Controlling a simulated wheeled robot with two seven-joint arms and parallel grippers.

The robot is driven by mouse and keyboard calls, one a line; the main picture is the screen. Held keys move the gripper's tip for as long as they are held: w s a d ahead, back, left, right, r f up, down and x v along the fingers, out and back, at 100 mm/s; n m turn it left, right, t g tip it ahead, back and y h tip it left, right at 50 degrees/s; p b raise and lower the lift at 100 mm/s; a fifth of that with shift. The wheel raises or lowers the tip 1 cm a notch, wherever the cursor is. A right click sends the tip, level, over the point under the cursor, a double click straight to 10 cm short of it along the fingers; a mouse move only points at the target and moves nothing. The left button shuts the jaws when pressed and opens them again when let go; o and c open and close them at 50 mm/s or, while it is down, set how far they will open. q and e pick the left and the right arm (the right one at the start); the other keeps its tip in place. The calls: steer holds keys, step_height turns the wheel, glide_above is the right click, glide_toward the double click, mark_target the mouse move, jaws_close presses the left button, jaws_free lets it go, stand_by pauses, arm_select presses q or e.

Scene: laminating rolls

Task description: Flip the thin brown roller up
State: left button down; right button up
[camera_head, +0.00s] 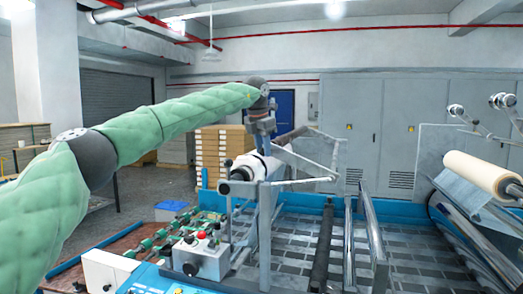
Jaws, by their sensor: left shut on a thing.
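The thin brown roller (291,136) runs away from me in the middle of the view, beside a metal frame. My left gripper (262,147) points down from the end of the green-sleeved arm and is shut on the near part of the roller. The gripper hides part of the roller, so the exact contact is hard to see. A thick white roll (252,166) lies just below and in front of the gripper, on the machine's left side. My right gripper is not in view.
A dark bar (323,245) and metal rails (372,225) cross the machine bed. A control box (202,258) with red buttons stands at the front. A cream roll (482,171) sits at the right. Stacked boxes (222,150) stand behind the arm.

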arm_select(q)
steer(key=c, duration=1.4)
jaws_free()
steer(key=shift+d+r, duration=0.1)
steer(key=shift+r, duration=0.25)
steer(key=o, duration=0.3)
steer(key=shift+d, duration=0.2)
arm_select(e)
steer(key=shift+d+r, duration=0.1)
arm_select(q)
steer(key=shift+f, duration=0.1)
steer(key=shift+a+r+b, duration=0.2)
steer(key=shift+r+b, duration=0.1)
steer(key=shift+r, duration=0.05)
steer(key=d+b+v, duration=0.1)
steer(key=b+v, duration=0.1)
steer(key=v, duration=0.5)
steer(key=shift+s+a, duration=0.15)
steer(key=shift+a, duration=0.2)
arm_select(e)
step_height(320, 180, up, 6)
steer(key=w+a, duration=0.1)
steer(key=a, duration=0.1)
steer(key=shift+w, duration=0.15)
